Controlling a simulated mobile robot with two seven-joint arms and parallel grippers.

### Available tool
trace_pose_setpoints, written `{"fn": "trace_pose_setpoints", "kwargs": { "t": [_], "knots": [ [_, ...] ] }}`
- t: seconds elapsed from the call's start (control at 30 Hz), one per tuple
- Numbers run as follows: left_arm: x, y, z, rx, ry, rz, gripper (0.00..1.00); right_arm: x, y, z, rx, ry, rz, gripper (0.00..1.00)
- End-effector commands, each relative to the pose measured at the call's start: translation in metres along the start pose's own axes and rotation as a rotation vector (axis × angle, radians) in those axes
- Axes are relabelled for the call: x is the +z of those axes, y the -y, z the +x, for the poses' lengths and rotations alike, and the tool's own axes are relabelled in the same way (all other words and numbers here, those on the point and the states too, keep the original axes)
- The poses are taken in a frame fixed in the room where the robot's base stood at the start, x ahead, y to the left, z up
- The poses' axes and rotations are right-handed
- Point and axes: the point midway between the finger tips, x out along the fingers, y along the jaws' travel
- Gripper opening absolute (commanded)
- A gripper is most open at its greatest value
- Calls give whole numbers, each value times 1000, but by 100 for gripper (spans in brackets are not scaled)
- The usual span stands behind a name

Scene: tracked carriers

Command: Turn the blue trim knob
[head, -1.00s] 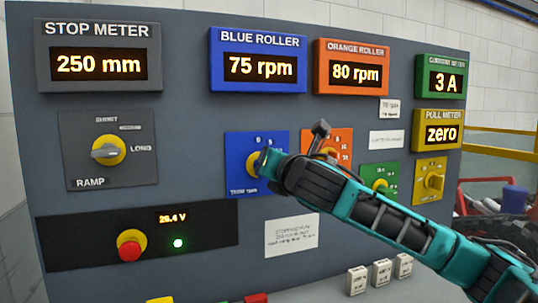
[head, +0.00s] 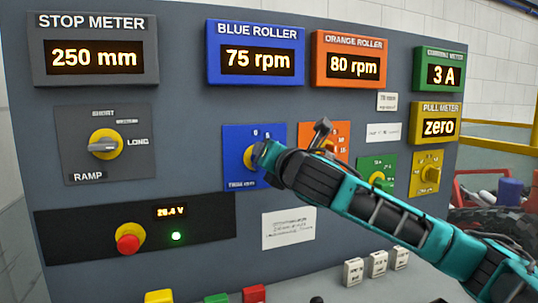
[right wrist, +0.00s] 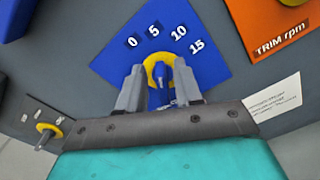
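The blue trim knob (right wrist: 157,97) has a yellow ring and sits on a blue plate (right wrist: 118,55) marked 0, 5, 10 and 15. In the head view the plate (head: 234,140) is on the panel below the blue roller display (head: 257,60), which reads 75 rpm. My right gripper (right wrist: 160,68) is at the knob, one finger on each side of it, with the fingers apart about as wide as the ring. I see slim gaps, but contact is hard to judge. In the head view my right gripper (head: 262,152) hides most of the knob. My left gripper is not in view.
The orange trim plate (head: 340,133) is just right of the blue one, partly behind my right arm. A green knob (head: 379,180) and a yellow knob (head: 430,174) are further right. A red button (head: 128,244) is at lower left. White switches (head: 378,264) stand below.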

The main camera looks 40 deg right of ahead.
Motion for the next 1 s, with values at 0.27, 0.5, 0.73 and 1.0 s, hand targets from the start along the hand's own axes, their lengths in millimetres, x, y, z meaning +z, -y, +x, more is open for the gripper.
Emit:
{"fn": "trace_pose_setpoints", "kwargs": {
  "t": [0.27, 0.5, 0.73, 1.0],
  "knots": [
    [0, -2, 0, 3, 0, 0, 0, 0, 0, 0, 0, 1, 0, 38],
    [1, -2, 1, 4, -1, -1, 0, 0, 0, -22, 1, 0, -2, 38],
    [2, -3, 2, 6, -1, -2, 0, 0, 0, -69, 1, 1, -6, 38],
    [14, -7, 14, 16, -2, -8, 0, -4, 2, -112, 2, 7, 7, 38]
  ]
}}
